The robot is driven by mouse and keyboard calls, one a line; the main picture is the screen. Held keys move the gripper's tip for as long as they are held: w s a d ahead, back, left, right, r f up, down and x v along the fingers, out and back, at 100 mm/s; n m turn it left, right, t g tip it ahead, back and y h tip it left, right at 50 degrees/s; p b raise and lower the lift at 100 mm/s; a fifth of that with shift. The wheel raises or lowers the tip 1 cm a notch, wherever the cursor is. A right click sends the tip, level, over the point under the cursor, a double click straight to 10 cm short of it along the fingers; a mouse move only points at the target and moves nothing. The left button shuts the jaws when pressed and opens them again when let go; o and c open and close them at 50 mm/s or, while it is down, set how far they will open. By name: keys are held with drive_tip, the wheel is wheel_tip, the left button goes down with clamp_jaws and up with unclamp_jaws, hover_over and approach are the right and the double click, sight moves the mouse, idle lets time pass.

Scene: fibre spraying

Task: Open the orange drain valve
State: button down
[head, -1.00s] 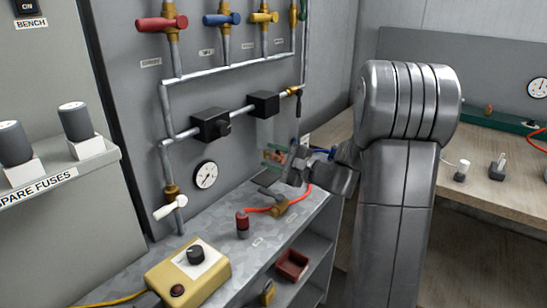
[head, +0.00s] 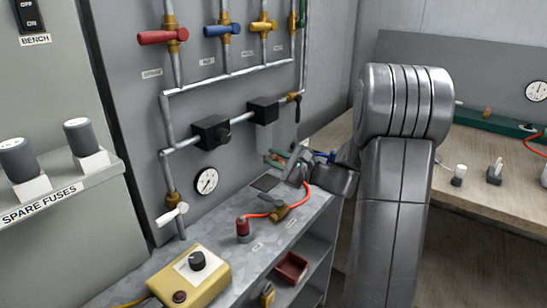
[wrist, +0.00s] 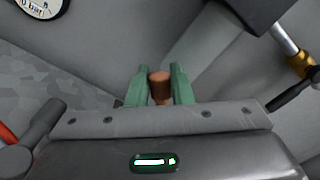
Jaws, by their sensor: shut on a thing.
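My gripper (head: 277,160) is at the end of the arm, low by the grey panel and above the back of the metal bench. In the wrist view its two green fingers (wrist: 159,92) are shut on an orange-brown cylindrical knob (wrist: 160,80). The knob stands upright between the fingertips; its lower part is hidden. No label shows on it, so I cannot confirm that it is the orange drain valve. In the head view the gripper and wrist largely hide this spot.
The panel carries red (head: 163,37), blue (head: 222,30) and yellow (head: 263,27) handles, a white handle (head: 172,215) and a gauge (head: 206,181). The bench holds a yellow control box (head: 190,276), a red-topped fitting (head: 243,229) and a brass fitting (head: 280,213) with an orange hose.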

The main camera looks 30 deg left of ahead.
sight(271, 146)
drive_tip(key=w+m+p, duration=0.1)
drive_tip(key=m, duration=0.1)
drive_tip(key=r+m+p, duration=0.1)
drive_tip(key=m+p, duration=0.1)
drive_tip(key=shift+w+r+m+p, duration=0.15)
drive_tip(key=shift+w+m+p, duration=0.15)
drive_tip(key=shift+w, duration=0.1)
drive_tip(key=shift+w+d+m+p, duration=0.1)
drive_tip(key=shift+w+m+p, duration=0.3)
drive_tip(key=shift+m+p, duration=0.35)
drive_tip(key=shift+w+d+m+p, duration=0.1)
drive_tip(key=shift+w+m+p, duration=0.35)
drive_tip(key=shift+m, duration=0.5)
drive_tip(key=c, duration=1.3)
unclamp_jaws()
drive_tip(key=d, duration=0.4)
drive_tip(key=s+d+b, duration=0.1)
drive_tip(key=d, duration=0.8)
drive_tip(key=shift+s+d+b, duration=0.15)
drive_tip(key=shift+d+b, duration=0.15)
drive_tip(key=shift+d, duration=0.05)
